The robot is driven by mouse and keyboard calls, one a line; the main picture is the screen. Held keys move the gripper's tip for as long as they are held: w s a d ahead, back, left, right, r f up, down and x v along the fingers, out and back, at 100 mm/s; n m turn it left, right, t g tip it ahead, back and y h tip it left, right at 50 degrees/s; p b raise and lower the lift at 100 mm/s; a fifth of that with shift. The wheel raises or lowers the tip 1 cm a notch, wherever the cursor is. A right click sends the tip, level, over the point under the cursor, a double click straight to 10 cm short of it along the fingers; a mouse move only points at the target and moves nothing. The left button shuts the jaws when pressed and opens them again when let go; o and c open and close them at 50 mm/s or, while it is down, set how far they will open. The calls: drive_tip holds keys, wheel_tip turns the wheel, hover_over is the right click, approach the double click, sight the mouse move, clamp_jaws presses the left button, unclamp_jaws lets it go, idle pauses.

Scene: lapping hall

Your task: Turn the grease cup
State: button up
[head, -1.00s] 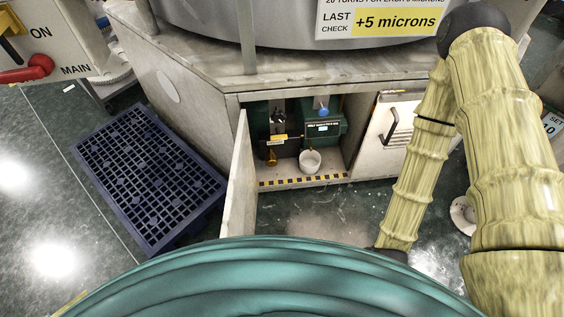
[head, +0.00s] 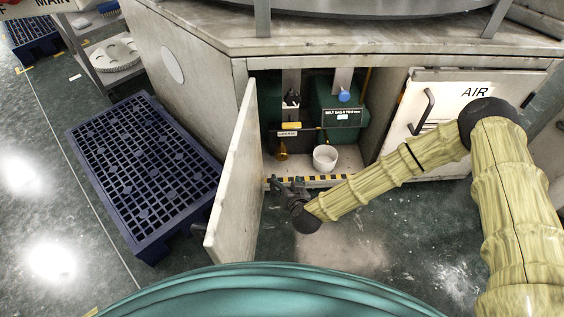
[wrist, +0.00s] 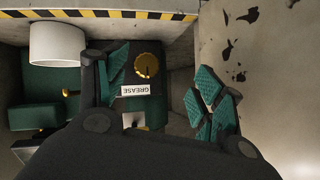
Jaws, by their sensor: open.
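The grease cup is a round brass knob (head: 281,151) low inside the open cabinet, near its left side. A small GREASE label (wrist: 147,90) sits beside it and reads upside down in the wrist view. The brass grease cup (wrist: 149,66) shows between and beyond my fingers in that view. My gripper (head: 284,187) is at the cabinet's front opening, just below the grease cup in the head view. In the wrist view my gripper (wrist: 163,76) is open, with green pads apart and nothing between them. I see no contact with the cup.
The cabinet door (head: 234,180) stands open just left of my gripper. A white cup (head: 325,158) stands right of the grease cup, before a green unit (head: 341,101). A striped sill (head: 342,179) edges the opening. A blue grated pallet (head: 146,172) lies on the floor at left.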

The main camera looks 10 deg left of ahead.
drive_tip(key=t+b, duration=0.2)
approach(283, 157)
drive_tip(key=w+a, duration=0.1)
drive_tip(key=shift+m+h, duration=0.3)
drive_tip(key=shift+h, duration=0.1)
drive_tip(key=b+x, duration=0.4)
drive_tip(key=x, duration=0.5)
drive_tip(key=shift+w+f+b, duration=0.1)
drive_tip(key=shift+b, duration=0.25)
drive_tip(key=shift+w+a+f, duration=0.1)
drive_tip(key=shift+w+a, duration=0.2)
drive_tip(key=shift+w, duration=0.25)
drive_tip(key=c, duration=1)
